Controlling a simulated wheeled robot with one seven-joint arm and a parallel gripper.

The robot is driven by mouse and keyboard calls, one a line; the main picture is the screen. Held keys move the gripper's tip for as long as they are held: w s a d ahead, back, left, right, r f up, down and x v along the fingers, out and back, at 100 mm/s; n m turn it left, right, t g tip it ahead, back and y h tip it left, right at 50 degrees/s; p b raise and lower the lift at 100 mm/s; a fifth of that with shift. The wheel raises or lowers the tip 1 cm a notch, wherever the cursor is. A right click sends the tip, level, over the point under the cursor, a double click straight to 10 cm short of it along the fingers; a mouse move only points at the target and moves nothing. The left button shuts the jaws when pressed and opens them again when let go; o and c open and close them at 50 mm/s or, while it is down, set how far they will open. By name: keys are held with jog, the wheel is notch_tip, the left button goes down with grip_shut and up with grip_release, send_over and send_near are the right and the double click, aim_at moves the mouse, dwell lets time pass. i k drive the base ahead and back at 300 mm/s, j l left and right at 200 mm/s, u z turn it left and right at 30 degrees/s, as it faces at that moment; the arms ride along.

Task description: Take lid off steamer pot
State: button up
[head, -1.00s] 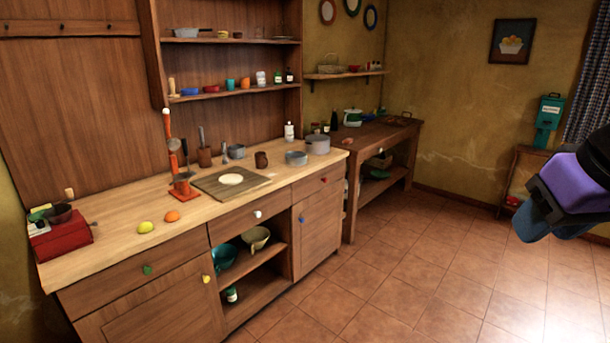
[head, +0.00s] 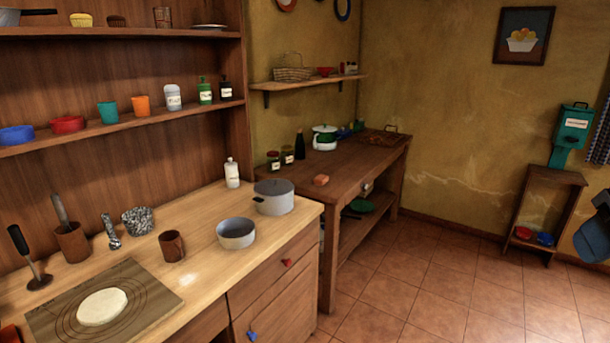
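I cannot tell from looks alone which one is the steamer pot.
An open grey pan (head: 236,234), a brown mug (head: 172,246) and a board with dough (head: 150,287) lie left of the grey pot. A white bottle (head: 232,173) stands behind it. Jars (head: 287,155) stand on the dark table (head: 345,165). The tiled floor (head: 440,285) is clear.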

aim_at(273, 188)
jog(key=i+j+z, duration=0.1)
jog(key=i+z, duration=0.2)
jog(key=i, duration=1.35)
jog(key=i+u, duration=0.35)
jog(key=i+l+u, duration=0.15)
jog(key=u, duration=0.15)
jog(key=i+l+u, duration=0.45)
jog(key=i+u, duration=0.15)
jog(key=u, duration=0.15)
jog(key=i+l+u, duration=0.15)
jog(key=u, duration=0.25)
jog(key=i, duration=0.1)
